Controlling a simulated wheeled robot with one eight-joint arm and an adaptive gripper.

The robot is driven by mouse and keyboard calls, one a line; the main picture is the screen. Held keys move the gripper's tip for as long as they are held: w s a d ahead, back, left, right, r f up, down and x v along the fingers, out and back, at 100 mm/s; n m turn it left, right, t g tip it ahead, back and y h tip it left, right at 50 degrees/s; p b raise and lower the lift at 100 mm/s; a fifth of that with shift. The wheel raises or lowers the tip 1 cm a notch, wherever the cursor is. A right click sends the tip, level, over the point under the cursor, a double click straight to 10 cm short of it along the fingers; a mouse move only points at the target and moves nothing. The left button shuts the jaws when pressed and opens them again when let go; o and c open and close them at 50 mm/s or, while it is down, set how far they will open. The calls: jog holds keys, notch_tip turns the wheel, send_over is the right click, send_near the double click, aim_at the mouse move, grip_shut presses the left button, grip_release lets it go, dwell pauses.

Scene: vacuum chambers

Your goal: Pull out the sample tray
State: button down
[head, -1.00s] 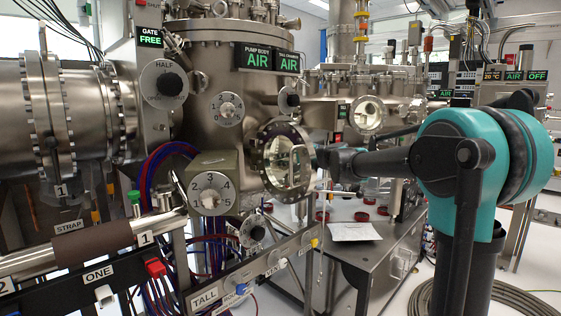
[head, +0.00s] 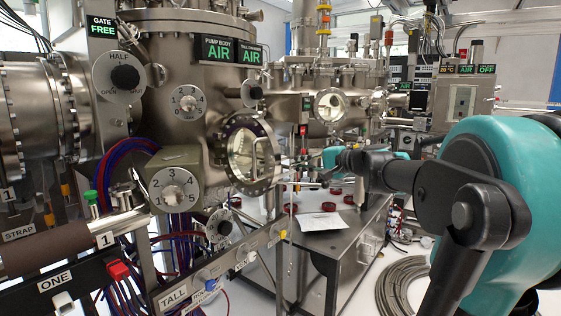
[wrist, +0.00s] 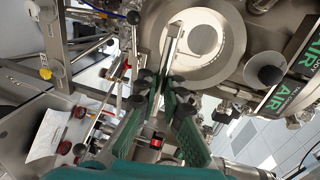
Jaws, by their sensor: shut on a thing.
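The round open port (head: 250,153) of the tall steel chamber faces right in the head view. It also shows in the wrist view (wrist: 236,45), with a pale round plate inside. My gripper (head: 326,168) is to the right of the port with a gap between them. In the wrist view its green fingers (wrist: 168,88) are closed around a narrow silver bar (wrist: 173,52) that reaches toward the port opening. This bar seems to be part of the sample tray. The tray's body cannot be made out clearly.
A steel bench (head: 350,245) with a white paper (head: 320,221) and several red-lidded dishes is below my gripper. The TALL-labelled rail (head: 212,283) runs in front of the chamber. A coiled cable (head: 402,285) lies on the floor at right.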

jog(key=shift+f+v, duration=0.15)
jog(key=shift+v, duration=0.7)
jog(key=shift+f+v, duration=0.15)
jog(key=shift+v, duration=0.7)
jog(key=c, duration=1.9)
grip_release()
jog(key=shift+d, duration=0.15)
jog(key=v, duration=1.1)
jog(key=shift+s+d, duration=0.25)
jog(key=shift+d, duration=0.05)
jog(key=shift+r, duration=0.1)
